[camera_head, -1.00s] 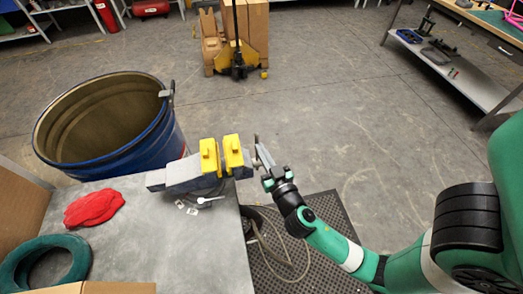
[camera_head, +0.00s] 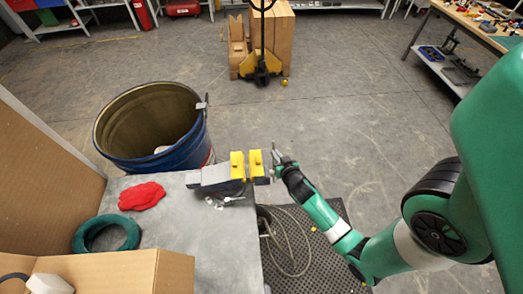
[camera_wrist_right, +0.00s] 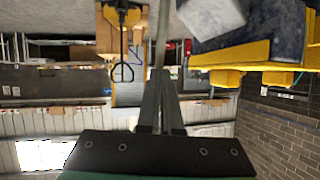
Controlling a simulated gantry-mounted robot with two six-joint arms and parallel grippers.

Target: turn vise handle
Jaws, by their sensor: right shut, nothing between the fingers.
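The vise (camera_head: 215,175) is grey with two yellow jaw pads and sits at the right edge of the grey workbench (camera_head: 215,255). Its handle (camera_head: 274,158) is a thin grey bar at the right end of the vise. My right gripper (camera_head: 280,161) is beside the handle, shut with nothing between its fingers. In the right wrist view, the shut fingers (camera_wrist_right: 160,100) point up toward a thin grey bar, and the vise's yellow jaw (camera_wrist_right: 250,58) is at upper right. Whether the fingers touch the handle is unclear. My left gripper is out of view.
A red cloth (camera_head: 142,196), a green ring (camera_head: 90,234) and a cardboard box (camera_head: 175,270) are on the bench. A blue drum (camera_head: 185,152) stands behind it. A perforated mat (camera_head: 320,260) with a hose lies right of the bench. Open floor extends beyond.

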